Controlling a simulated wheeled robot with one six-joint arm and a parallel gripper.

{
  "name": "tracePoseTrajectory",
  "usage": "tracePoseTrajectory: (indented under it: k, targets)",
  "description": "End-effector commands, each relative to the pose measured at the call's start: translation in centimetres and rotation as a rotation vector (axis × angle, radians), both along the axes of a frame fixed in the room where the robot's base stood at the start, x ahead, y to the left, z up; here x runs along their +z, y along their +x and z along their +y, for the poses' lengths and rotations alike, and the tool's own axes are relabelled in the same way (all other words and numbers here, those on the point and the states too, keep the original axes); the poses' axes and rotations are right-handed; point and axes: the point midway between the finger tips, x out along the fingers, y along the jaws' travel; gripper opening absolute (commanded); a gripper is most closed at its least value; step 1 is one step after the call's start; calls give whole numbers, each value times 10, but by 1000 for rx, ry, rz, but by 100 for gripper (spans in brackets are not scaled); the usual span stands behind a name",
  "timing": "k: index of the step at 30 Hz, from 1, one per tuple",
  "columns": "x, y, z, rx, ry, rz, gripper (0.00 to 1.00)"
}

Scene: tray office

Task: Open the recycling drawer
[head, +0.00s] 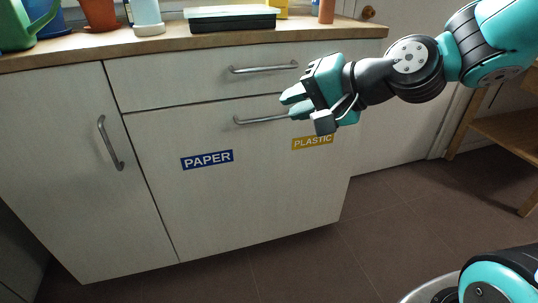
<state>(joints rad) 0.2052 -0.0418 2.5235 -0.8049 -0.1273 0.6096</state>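The recycling drawer (250,180) is the large lower front of the white cabinet, marked with a blue PAPER label (207,160) and a yellow PLASTIC label (312,142). Its front looks flush with the cabinet. Its metal bar handle (255,121) runs along the top edge. My gripper (290,105) is at the right end of this handle and covers that end. Its teal fingers point left. I cannot tell whether they touch the handle or how far apart they are.
An upper drawer (165,78) with its own handle (262,69) is just above. A cupboard door (60,170) is at left. The wooden countertop (200,40) holds a green watering can (22,25), pots and a black tray (230,22). A wooden shelf (505,130) stands right. The brown floor in front is clear.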

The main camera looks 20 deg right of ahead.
Motion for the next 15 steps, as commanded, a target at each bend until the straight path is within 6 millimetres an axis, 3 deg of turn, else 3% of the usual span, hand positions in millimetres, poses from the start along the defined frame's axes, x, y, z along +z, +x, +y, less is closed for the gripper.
tracePoseTrajectory:
  k: [1, 6, 10, 15]
  targets:
    - [-42, 11, -11, -69, 59, -6, 21]
    - [-87, 38, -46, -265, 249, -38, 21]
    - [-107, 50, -67, -369, 356, -62, 21]
    - [-114, 57, -82, -433, 428, -79, 21]
